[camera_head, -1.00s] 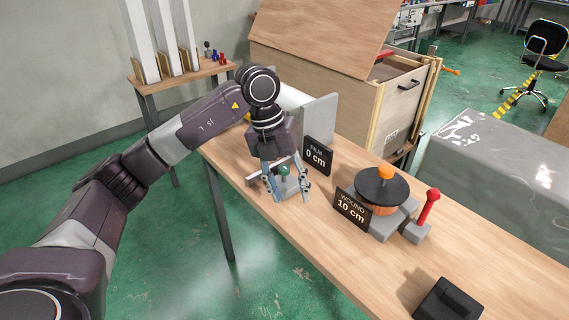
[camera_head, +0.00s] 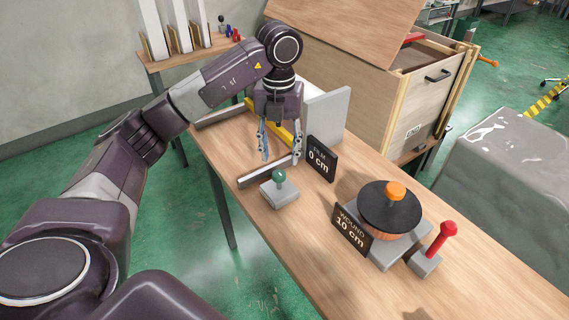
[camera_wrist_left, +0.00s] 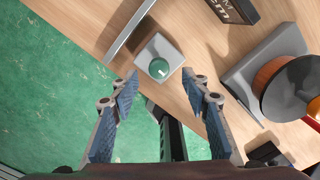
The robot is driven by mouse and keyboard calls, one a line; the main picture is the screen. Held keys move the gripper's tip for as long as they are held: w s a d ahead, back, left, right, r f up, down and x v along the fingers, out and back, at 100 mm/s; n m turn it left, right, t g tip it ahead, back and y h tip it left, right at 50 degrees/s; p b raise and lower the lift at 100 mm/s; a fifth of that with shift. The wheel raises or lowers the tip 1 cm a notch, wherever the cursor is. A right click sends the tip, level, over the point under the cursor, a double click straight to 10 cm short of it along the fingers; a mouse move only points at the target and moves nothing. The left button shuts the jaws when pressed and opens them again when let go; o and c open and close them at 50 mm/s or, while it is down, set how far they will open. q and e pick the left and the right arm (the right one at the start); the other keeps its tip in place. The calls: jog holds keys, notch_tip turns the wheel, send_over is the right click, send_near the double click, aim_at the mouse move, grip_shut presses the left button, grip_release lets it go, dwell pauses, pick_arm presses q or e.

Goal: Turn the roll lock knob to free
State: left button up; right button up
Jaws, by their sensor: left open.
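A green round knob (camera_head: 279,177) stands on a small grey block (camera_head: 285,194) near the bench's left edge. The same green knob (camera_wrist_left: 158,68) shows in the left wrist view, above the space between the fingertips. My left gripper (camera_head: 281,158) is open and empty, with its fingers pointing down. In the head view it is behind the knob and apart from it. No label or pointer on the knob is readable. My right gripper is in neither view.
Signs reading "FILM 0 cm" (camera_head: 321,158) and "WOUND 10 cm" (camera_head: 352,230) stand on the wooden bench (camera_head: 330,270). A winder with a black disc (camera_head: 380,210) and a red-handled lever (camera_head: 440,240) stand to the right. A grey upright plate (camera_head: 328,115) is right of the gripper.

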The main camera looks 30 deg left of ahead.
aim_at(279, 173)
pick_arm(q)
jog(key=f, duration=0.3)
jog(key=f+p, duration=0.1)
jog(key=shift+s+f, duration=0.4)
jog(key=shift+w+f, duration=0.1)
jog(key=shift+f, duration=0.4)
jog(key=c, duration=1.1)
jog(key=shift+c, duration=0.3)
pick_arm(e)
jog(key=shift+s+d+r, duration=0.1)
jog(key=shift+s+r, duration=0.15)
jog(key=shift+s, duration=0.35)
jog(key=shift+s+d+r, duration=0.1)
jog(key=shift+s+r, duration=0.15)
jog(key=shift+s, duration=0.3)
